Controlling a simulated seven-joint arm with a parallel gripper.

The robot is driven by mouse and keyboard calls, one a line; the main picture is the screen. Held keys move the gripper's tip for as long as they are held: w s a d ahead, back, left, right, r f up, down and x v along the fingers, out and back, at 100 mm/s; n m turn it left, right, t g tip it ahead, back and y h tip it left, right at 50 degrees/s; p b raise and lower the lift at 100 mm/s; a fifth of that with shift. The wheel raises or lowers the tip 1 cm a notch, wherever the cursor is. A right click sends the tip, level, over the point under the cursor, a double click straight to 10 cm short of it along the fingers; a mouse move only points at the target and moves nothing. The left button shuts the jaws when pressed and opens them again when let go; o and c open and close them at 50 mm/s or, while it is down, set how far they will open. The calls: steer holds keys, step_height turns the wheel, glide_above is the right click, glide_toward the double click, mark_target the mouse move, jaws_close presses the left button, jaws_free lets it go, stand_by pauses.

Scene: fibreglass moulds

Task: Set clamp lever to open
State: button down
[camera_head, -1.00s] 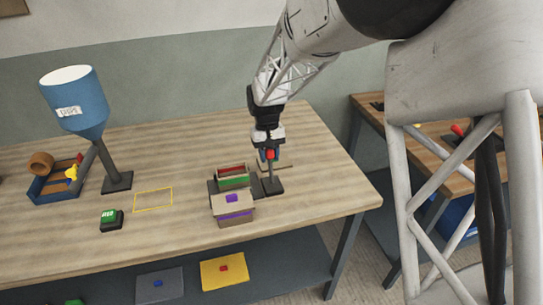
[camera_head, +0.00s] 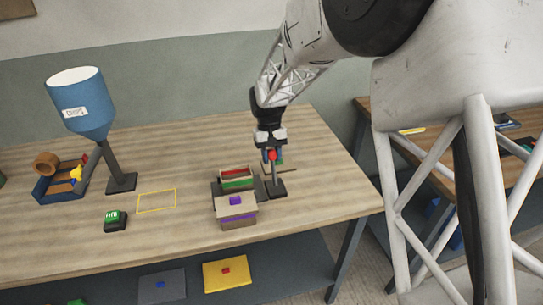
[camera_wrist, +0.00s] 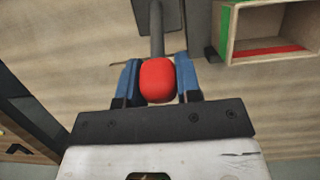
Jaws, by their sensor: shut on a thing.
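The clamp lever has a red knob (camera_wrist: 157,80) on a grey rod (camera_wrist: 156,28), rising from a dark base plate (camera_head: 275,188) on the table. In the head view the red knob (camera_head: 272,155) is at the top of the rod, which stands nearly upright. My gripper (camera_head: 271,151) points down over the lever. In the wrist view my gripper (camera_wrist: 158,80) has its blue fingers on both sides of the red knob, shut on it. Part of the rod is hidden behind the knob in the wrist view.
Left of the lever stands a wooden box with green and red edges (camera_head: 237,184), with a purple-marked box (camera_head: 237,214) in front. A green button (camera_head: 115,220), a yellow outline (camera_head: 157,201) and a blue hopper (camera_head: 81,100) are farther left. The table's right end is clear.

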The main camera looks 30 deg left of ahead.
steer(key=c, duration=0.8)
jaws_free()
steer(key=shift+f, duration=0.1)
steer(key=v, duration=0.8)
